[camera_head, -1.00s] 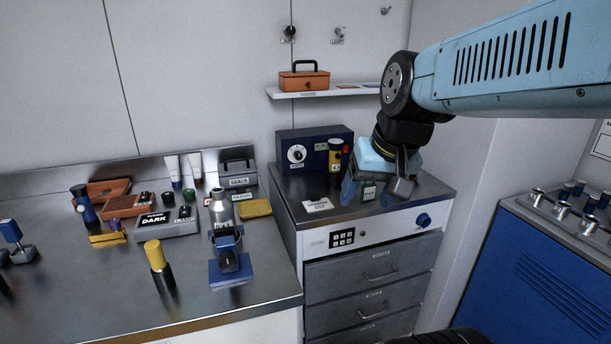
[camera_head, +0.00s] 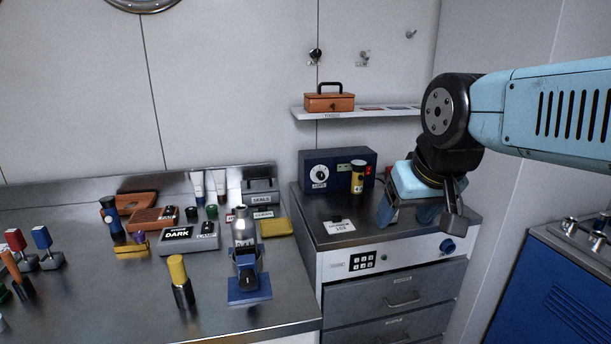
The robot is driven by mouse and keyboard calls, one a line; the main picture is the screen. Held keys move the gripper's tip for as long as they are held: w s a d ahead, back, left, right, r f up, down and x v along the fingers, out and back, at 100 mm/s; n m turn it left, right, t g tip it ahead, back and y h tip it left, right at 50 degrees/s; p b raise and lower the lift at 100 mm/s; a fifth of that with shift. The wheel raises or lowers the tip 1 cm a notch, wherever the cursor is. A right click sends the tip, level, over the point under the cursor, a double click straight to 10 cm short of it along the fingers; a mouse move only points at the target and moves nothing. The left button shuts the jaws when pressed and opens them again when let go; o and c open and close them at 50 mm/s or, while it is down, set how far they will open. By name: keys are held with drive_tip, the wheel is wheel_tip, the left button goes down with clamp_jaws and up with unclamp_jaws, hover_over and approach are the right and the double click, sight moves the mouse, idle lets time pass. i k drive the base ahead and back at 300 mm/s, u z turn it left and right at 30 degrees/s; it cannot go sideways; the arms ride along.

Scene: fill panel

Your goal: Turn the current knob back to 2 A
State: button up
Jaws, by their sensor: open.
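A white-faced round knob (camera_head: 320,173) sits on the front left of a dark blue box (camera_head: 343,160) on the metal-topped cabinet. Its lettering and the setting it points to are too small to read. My gripper (camera_head: 420,214) is open over the right side of the cabinet top, to the right of the knob and apart from it. Its fingers are spread and point down, with nothing seen between them. My gripper hides the right part of the cabinet top.
A yellow-and-black cylinder (camera_head: 358,177) stands in front of the box's right side, between knob and gripper. A white card (camera_head: 339,227) lies on the cabinet top (camera_head: 310,211). The left bench is crowded.

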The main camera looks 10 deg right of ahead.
sight(320, 174)
drive_tip(key=u, duration=0.6)
drive_tip(key=k, duration=0.75)
drive_tip(key=z, duration=0.55)
drive_tip(key=i, duration=1)
drive_tip(key=u, duration=0.1)
